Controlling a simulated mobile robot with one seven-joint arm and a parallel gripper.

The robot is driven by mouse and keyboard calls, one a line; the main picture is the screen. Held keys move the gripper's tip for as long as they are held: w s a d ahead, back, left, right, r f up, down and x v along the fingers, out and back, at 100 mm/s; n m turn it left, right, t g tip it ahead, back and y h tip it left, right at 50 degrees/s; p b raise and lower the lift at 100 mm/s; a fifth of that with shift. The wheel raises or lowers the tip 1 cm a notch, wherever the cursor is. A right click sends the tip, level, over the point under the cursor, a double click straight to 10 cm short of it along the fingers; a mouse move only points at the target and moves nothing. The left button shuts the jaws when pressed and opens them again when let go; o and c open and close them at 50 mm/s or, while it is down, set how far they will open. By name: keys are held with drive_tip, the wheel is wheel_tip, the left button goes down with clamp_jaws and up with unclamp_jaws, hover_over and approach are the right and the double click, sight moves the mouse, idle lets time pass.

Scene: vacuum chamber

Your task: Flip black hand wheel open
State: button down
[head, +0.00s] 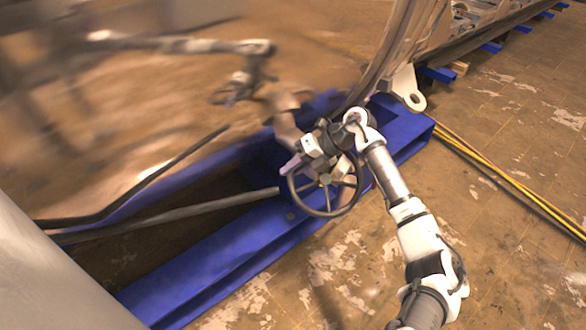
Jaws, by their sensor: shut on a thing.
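The black hand wheel (328,213) is a spoked ring in the head view, right of the middle, in front of the blue frame. My gripper (292,165) is at the wheel's upper left rim and is shut on it. My wrist covers the top of the wheel. My arm reaches in from the lower right. The fingertips are small and partly hidden, so the exact contact cannot be made out.
A blue steel frame (225,262) runs under the shiny chamber wall (300,40), which mirrors my arm. A dark pipe (165,218) runs left from the wheel. Yellow cables (510,184) lie on the worn tiled floor at right. The floor at lower right is open.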

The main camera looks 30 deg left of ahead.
drive_tip(key=shift+s+f, duration=0.15)
drive_tip(key=c, duration=1.4)
unclamp_jaws()
drive_tip(key=b+v, duration=0.2)
drive_tip(key=v, duration=1.2)
drive_tip(key=shift+a, duration=0.1)
